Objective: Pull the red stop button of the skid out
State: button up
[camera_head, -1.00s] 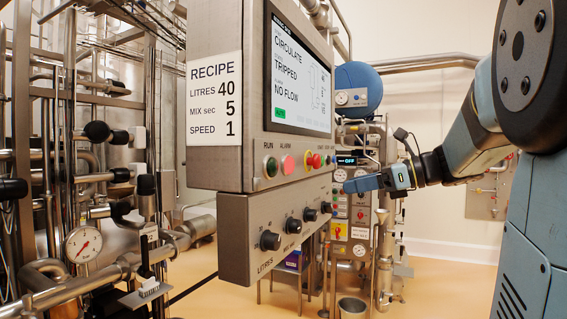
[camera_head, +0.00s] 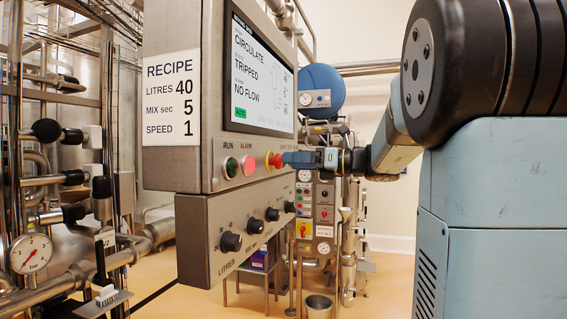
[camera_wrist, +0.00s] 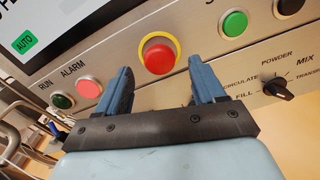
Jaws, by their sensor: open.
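The red stop button (camera_head: 276,161) with its yellow ring sits on the skid's control panel (camera_head: 300,177), to the right of the pink alarm lamp. In the wrist view the red stop button (camera_wrist: 159,57) shows clear, just beyond and between the fingertips. My gripper (camera_head: 290,158) is beside the button in the head view, its tip close to it. In the wrist view my gripper (camera_wrist: 160,82) is open, with one blue finger on each side below the button, and nothing is between the fingers. I cannot tell the exact gap to the button.
The pink alarm lamp (camera_wrist: 89,89) and dark green run button (camera_wrist: 62,101) are left of the button. A green button (camera_wrist: 234,23) and a black selector knob (camera_wrist: 275,87) are to the right. The dosing box (camera_head: 205,250) with black knobs hangs below the panel.

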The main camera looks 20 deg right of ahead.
aim_at(276, 161)
jog(key=shift+x, duration=1.9)
jog(key=shift+d, duration=0.1)
grip_shut()
